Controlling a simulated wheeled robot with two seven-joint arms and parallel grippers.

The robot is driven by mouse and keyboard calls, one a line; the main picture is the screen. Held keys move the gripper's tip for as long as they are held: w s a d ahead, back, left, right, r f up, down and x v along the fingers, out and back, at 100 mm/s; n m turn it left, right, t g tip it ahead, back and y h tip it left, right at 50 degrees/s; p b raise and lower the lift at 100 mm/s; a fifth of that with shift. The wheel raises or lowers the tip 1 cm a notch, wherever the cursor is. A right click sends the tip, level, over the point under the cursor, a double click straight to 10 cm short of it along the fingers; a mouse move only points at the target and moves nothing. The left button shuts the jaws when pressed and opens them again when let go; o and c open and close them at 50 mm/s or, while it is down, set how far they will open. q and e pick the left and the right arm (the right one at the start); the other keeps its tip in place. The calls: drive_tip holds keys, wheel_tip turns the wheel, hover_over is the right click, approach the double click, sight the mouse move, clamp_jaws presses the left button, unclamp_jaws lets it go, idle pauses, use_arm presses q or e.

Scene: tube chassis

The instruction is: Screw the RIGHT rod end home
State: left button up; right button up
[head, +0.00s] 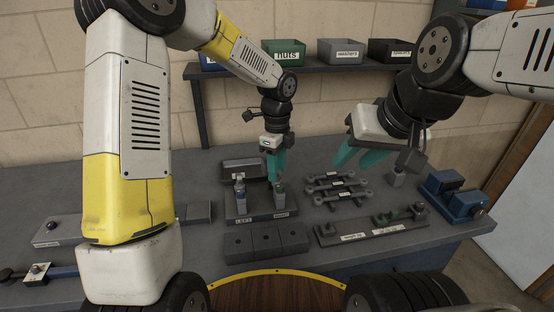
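A dark stand (261,206) with a left and a right label plate sits mid-bench. A bluish-grey upright part (240,193) stands over its left label. A greenish-grey upright part (280,193) stands over its right label; the rod end there is too small to make out. My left gripper (275,178) points down with teal fingertips close together right at the top of the right part. I cannot tell whether they grip it. My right gripper (354,158) is open and empty, its teal fingers apart above the bench, right of the stand.
Several dark link rods (338,187) lie right of the stand. A labelled grey tray (366,232) with a green part lies at the front right. A blue vise-like fixture (458,202) is at the far right. A dark block (266,243) lies in front of the stand. Bins (284,53) stand on the shelf.

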use_arm(q)
wheel_tip(320, 180, up, 7)
drive_tip(key=shift+r, duration=0.2)
drive_tip(key=shift+s+a+r, duration=0.1)
drive_tip(key=shift+r, duration=0.2)
drive_tip(key=s+a+r+n+t, duration=0.2)
drive_tip(key=s+a+r+n, duration=0.1)
drive_tip(key=s+n, duration=0.4)
drive_tip(key=s+a+r+n+t+h, duration=0.1)
drive_tip(key=s+a+r+n+t, duration=0.1)
drive_tip(key=s+a+n, duration=0.4)
drive_tip(key=s+a+r+n+t+h, duration=0.1)
drive_tip(key=s+a+r+n+t, duration=0.1)
drive_tip(key=s+a+r+n, duration=0.2)
drive_tip(key=s+a+n, duration=0.1)
drive_tip(key=s+n, duration=0.2)
drive_tip(key=n, duration=0.2)
drive_tip(key=shift+s+r, duration=0.25)
drive_tip(key=shift+s, duration=0.1)
